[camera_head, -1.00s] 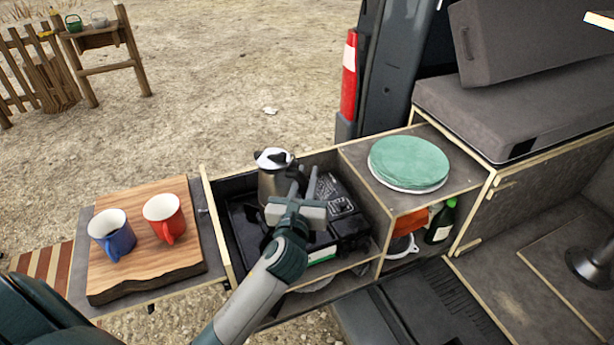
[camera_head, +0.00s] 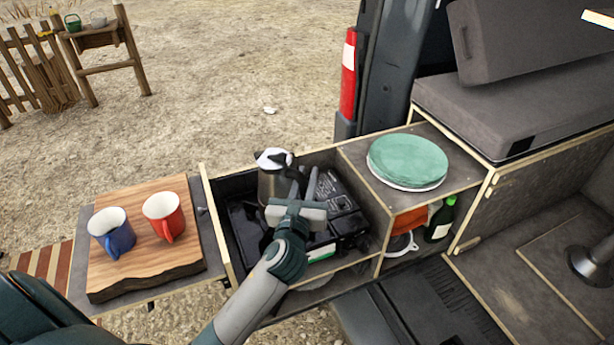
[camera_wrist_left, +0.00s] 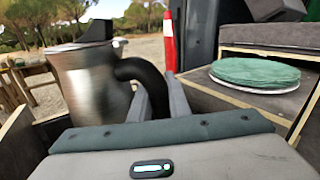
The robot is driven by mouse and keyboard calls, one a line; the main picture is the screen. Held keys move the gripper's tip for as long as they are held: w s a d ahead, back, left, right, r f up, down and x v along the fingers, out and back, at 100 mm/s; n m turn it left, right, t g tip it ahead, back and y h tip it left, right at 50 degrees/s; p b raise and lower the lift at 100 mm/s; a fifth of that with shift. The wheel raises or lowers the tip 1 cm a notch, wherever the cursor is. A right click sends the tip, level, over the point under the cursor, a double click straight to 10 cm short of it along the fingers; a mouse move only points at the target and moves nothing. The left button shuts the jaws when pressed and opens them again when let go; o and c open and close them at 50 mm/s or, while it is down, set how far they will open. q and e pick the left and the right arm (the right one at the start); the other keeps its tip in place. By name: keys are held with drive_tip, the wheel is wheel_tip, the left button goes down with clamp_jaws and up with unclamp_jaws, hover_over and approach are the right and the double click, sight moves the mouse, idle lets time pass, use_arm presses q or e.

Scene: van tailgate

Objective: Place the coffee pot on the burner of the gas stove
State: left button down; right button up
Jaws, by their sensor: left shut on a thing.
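The coffee pot (camera_head: 270,183) is a steel pot with a black lid knob and black handle. It stands upright over the black gas stove (camera_head: 341,207) in the drawer compartment. I cannot tell whether its base touches the burner, which is hidden under and behind it. My left gripper (camera_head: 303,186) is shut on the pot's handle. In the left wrist view the pot (camera_wrist_left: 92,85) fills the left side, and its black handle runs between the fingers (camera_wrist_left: 160,98). My right gripper is not in view.
A wooden board (camera_head: 150,272) with a blue mug (camera_head: 113,236) and a red mug (camera_head: 162,213) lies to the left. Green plates (camera_head: 408,160) sit on the shelf to the right, with a green bottle (camera_head: 440,222) below. Wooden compartment walls surround the stove.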

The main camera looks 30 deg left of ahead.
use_arm(q)
drive_tip(key=c, duration=1.6)
unclamp_jaws()
drive_tip(key=shift+a+f, duration=0.1)
drive_tip(key=shift+f, duration=0.5)
drive_tip(key=shift+c, duration=0.2)
drive_tip(key=shift+r, duration=0.2)
drive_tip(key=v, duration=0.3)
drive_tip(key=b+v, duration=0.1)
drive_tip(key=v, duration=0.3)
drive_tip(key=r+b+v, duration=0.1)
drive_tip(key=v, duration=0.2)
drive_tip(key=shift+s+r, duration=0.1)
drive_tip(key=shift+s, duration=0.2)
drive_tip(key=shift+s+d+r, duration=0.1)
drive_tip(key=shift+s+d, duration=0.2)
drive_tip(key=shift+s, duration=0.3)
drive_tip(key=shift+s, duration=0.1)
